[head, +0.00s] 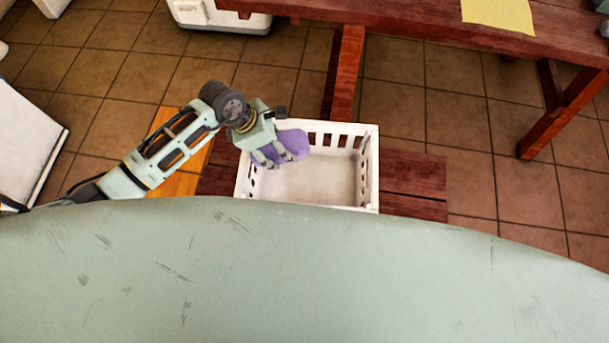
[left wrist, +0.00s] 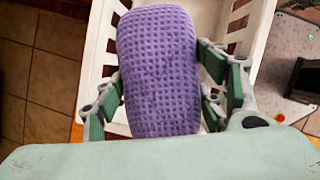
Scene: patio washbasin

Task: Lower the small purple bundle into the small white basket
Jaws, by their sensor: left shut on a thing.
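The small purple bundle (head: 292,143) is a rolled, waffle-textured cloth. My left gripper (head: 277,155) is shut on it, with its fingers on either side of the roll. In the left wrist view the bundle (left wrist: 158,72) fills the space between the fingers of the gripper (left wrist: 160,100). The small white basket (head: 368,175) has slotted walls and looks empty inside. The bundle is over the basket's back left part in the head view; its height above the floor of the basket is hard to tell. The basket rim also shows in the left wrist view (left wrist: 97,50). My right gripper is out of view.
The basket stands on a dark red wooden bench (head: 412,180). An orange wooden surface (head: 180,183) is to its left. A long red table (head: 430,22) with a yellow cloth (head: 498,14) stands behind. Tiled floor is open at right.

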